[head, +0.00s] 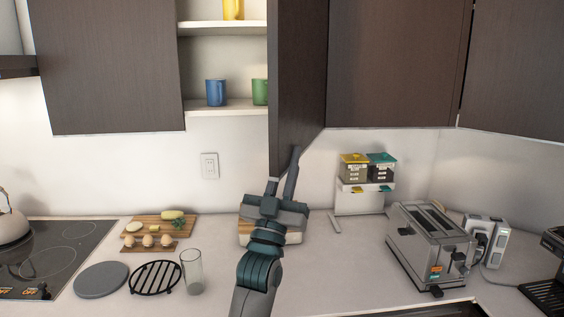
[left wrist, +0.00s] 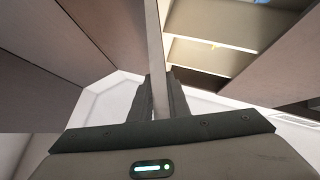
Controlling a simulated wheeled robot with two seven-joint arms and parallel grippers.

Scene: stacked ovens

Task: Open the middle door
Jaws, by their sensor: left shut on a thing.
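The middle door (head: 297,75) is a dark wood cabinet door on the upper wall. It stands swung out from the cabinet, edge toward me, and the white shelves (head: 222,107) show to its left. My left gripper (head: 283,168) is at the door's lower end, with one finger on each side of it. In the left wrist view the door (left wrist: 156,50) runs up from between the two fingers of my left gripper (left wrist: 158,100), which is shut on it. My right gripper is not in view.
A blue mug (head: 215,92) and a green mug (head: 260,92) stand on the lower shelf. Below on the counter are a cutting board with food (head: 160,224), a glass (head: 192,272) and a toaster (head: 432,245). Closed dark doors (head: 395,60) are at the right.

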